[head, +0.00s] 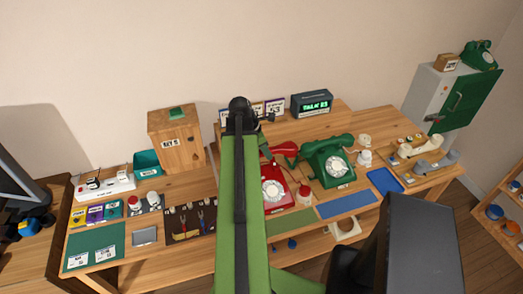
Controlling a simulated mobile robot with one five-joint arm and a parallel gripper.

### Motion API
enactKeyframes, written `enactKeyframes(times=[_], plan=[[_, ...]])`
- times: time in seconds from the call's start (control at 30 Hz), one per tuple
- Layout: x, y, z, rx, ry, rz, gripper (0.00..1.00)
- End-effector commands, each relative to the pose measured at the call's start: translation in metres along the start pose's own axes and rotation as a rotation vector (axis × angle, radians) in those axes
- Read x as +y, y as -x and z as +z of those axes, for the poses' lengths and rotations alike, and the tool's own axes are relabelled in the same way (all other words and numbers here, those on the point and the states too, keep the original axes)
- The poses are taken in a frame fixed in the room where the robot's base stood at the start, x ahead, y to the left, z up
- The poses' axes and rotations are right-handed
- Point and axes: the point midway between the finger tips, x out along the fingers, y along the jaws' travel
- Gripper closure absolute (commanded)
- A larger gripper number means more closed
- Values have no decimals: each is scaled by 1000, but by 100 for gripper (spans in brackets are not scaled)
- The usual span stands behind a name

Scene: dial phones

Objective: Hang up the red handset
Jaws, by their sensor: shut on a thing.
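The red dial phone (278,195) stands on the wooden table, just right of my green arm, with its pale dial facing me. The red handset (286,149) shows above and behind the phone body in the picture, apart from its dial area. My gripper (267,149) is at the left end of the visible handset and is shut on it. My arm hides part of the handset, the jaws and the left side of the phone. Whether the handset touches the cradle cannot be told from this view.
A green dial phone (328,161) with its handset on top stands close to the right. A digital clock (311,104) and cards stand behind. A wooden box (177,138) and a tool mat (190,222) are to the left. A blue mat (347,203) lies in front.

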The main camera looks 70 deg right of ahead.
Motion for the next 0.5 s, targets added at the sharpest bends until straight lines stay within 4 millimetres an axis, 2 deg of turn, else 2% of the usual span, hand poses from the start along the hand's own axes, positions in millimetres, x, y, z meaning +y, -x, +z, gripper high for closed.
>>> enactKeyframes(times=[0.3, 0.5], plan=[[1, -31, -17, 0, 6, 3, 100], [1, -44, -24, 0, 8, 3, 100]])
